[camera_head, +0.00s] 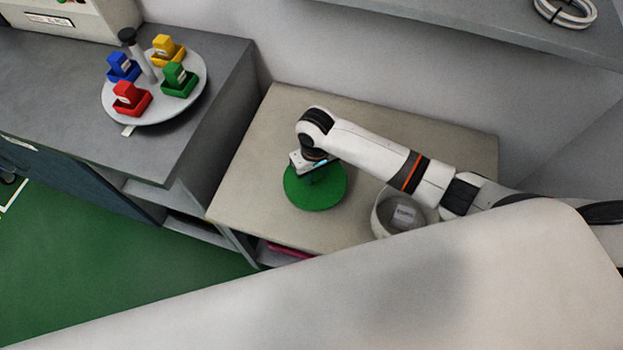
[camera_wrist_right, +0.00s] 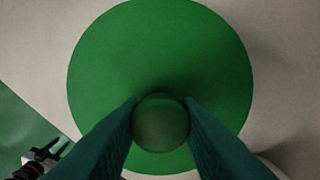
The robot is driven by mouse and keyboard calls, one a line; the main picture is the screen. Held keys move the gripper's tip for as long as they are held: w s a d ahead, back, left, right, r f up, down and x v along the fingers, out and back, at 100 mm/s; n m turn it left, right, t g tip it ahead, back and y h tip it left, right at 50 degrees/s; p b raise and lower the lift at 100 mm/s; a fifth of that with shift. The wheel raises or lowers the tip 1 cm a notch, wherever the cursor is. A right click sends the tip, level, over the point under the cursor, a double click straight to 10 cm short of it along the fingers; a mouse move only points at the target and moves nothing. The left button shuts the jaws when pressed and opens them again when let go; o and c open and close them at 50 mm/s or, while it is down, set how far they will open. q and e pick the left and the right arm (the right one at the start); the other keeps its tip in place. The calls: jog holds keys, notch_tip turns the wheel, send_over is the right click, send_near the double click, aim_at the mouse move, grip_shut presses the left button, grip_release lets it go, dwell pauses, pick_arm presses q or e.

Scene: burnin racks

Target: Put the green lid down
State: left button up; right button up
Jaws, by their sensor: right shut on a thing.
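The green lid (camera_head: 326,192) is a flat round disc with a round knob (camera_wrist_right: 160,122) at its middle. It is over the beige table (camera_head: 390,130); I cannot tell whether it touches the top or hangs just above it. My right gripper (camera_head: 313,174) comes down from above and is shut on the knob. In the right wrist view the fingers (camera_wrist_right: 161,125) stand on both sides of the knob, with the disc (camera_wrist_right: 160,50) spread out behind them.
A grey round open container (camera_head: 381,217) with a white label stands right of the lid, partly under my right arm. A round tray (camera_head: 118,113) with coloured blocks in small holders stands on the dark counter (camera_head: 50,100) at left. A shelf (camera_head: 480,20) holds a coiled cable (camera_head: 566,14).

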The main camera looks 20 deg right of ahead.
aim_at(315, 182)
notch_tip(315, 182, down, 4)
jog(key=shift+f, duration=0.1)
pick_arm(q)
jog(key=shift+a, duration=0.3)
pick_arm(e)
jog(key=shift+f, duration=0.1)
jog(key=shift+f, duration=0.2)
jog(key=o, duration=1)
jog(key=shift+c, duration=0.2)
jog(key=shift+r, duration=0.1)
notch_tip(315, 182, up, 12)
jog(key=shift+r, duration=0.15)
